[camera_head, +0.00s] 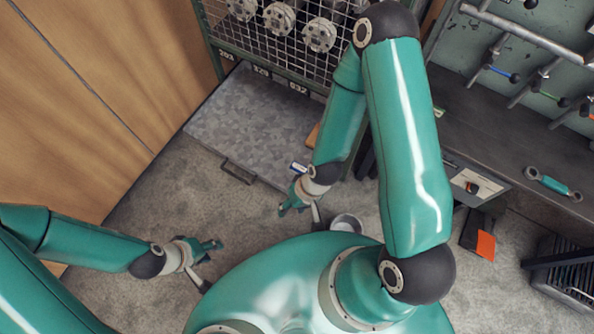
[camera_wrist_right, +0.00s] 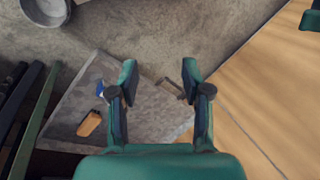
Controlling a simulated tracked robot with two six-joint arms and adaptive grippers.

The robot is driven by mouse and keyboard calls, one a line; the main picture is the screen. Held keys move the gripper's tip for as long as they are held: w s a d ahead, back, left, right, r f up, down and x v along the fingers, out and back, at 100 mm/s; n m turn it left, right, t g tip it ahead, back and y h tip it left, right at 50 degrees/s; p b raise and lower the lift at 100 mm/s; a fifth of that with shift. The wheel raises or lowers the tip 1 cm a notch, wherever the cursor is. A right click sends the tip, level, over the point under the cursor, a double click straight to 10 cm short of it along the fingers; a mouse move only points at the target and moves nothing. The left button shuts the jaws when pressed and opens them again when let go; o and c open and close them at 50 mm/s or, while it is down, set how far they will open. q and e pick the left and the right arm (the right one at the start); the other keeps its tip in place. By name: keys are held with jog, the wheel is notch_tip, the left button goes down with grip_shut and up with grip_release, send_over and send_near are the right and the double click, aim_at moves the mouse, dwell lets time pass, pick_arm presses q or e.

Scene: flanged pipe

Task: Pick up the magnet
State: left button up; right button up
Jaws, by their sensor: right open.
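My right gripper (camera_head: 301,215) is open and empty. I cannot tell which of these is the magnet. My left gripper (camera_head: 211,266) is open and empty above the floor.
The grey plate (camera_head: 235,115) with a dark handle (camera_head: 238,171) lies before a wire rack (camera_head: 290,45) of flanged parts. A metal bucket (camera_head: 346,222) stands near my base. A workbench (camera_head: 490,130) is at right, a wooden wall (camera_head: 100,80) at left. Floor between the grippers is clear.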

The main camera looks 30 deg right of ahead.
jog(key=shift+o, duration=1.2)
jog(key=shift+w+f, duration=0.25)
jog(key=shift+f, duration=0.05)
jog(key=o, duration=0.5)
jog(key=w+f+b, duration=0.1)
jog(key=w+d+f+b, duration=0.1)
jog(key=b, duration=0.1)
jog(key=shift+d+f+m, duration=0.1)
jog(key=shift+f+m, duration=0.05)
jog(key=shift+m, duration=0.25)
jog(key=shift+o, duration=0.4)
jog(key=w+d+f+m+b, duration=0.2)
jog(key=w+f+b, duration=0.4)
jog(key=b, duration=0.4)
jog(key=shift+w+m+b, duration=0.3)
jog(key=shift+w+m, duration=0.2)
jog(key=shift+w, duration=0.35)
jog(key=m+h+b, duration=0.4)
jog(key=m+b, duration=0.2)
jog(key=b, duration=0.6)
send_over(300, 168)
jog(key=shift+g, duration=0.3)
notch_tip(300, 168, down, 12)
jog(key=b, duration=0.2)
jog(key=shift+w+b, duration=0.1)
jog(key=shift+b, duration=0.3)
jog(key=shift+f+b, duration=0.8)
jog(key=shift+f, duration=1.7)
